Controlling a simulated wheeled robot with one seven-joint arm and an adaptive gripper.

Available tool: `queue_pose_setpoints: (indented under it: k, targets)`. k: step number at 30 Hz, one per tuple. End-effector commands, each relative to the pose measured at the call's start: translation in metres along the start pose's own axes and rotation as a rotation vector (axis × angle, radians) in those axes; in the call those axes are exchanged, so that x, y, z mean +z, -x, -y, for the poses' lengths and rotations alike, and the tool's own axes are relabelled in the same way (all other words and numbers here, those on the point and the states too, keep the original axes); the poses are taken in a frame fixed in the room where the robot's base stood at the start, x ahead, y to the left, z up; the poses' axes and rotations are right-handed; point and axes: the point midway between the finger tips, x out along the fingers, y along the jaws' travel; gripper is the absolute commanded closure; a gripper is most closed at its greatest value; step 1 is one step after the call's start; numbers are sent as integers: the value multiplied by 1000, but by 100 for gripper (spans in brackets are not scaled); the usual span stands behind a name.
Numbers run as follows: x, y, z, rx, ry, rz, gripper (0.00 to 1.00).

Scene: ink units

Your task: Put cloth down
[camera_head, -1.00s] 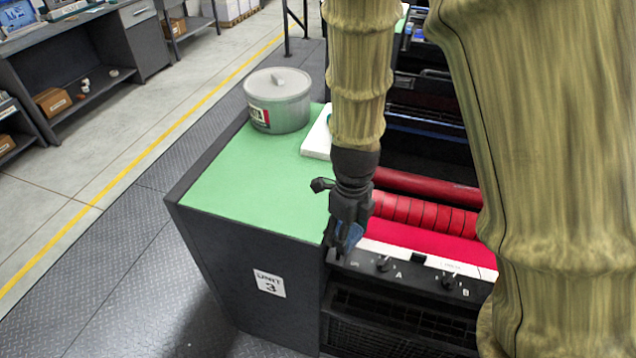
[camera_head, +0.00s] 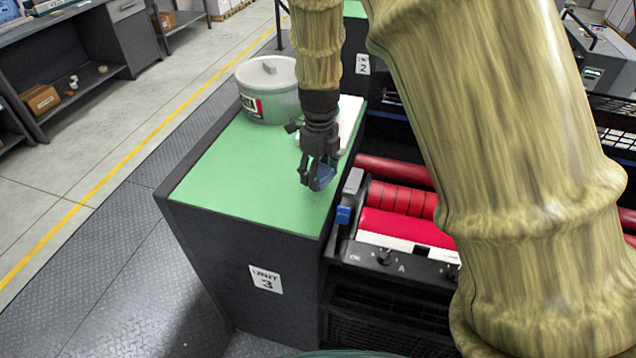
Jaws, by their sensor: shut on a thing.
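My gripper (camera_head: 318,184) hangs over the green top (camera_head: 235,175) of the unit 3 cabinet, near its right edge. It is shut on a small blue cloth (camera_head: 323,176), of which only a little shows between the fingers. I cannot tell whether the cloth touches the green surface. A white flat item (camera_head: 349,122) lies behind my gripper at the back right of the top, partly hidden by my arm.
A lidded grey tin (camera_head: 268,92) stands at the back of the green top. Red rollers (camera_head: 400,198) and a control panel (camera_head: 400,258) lie to the right, partly behind my arm. The front and left of the green top are clear.

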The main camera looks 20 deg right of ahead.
Motion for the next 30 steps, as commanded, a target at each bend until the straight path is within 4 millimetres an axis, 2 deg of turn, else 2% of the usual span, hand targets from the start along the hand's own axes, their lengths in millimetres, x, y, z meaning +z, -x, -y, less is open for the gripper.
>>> queue_pose_setpoints:
  k: [7,18,30]
  targets:
    - [6,-5,3,0,2,-1,69]
    - [6,-36,3,0,2,0,69]
    - [6,-36,3,0,2,-1,69]
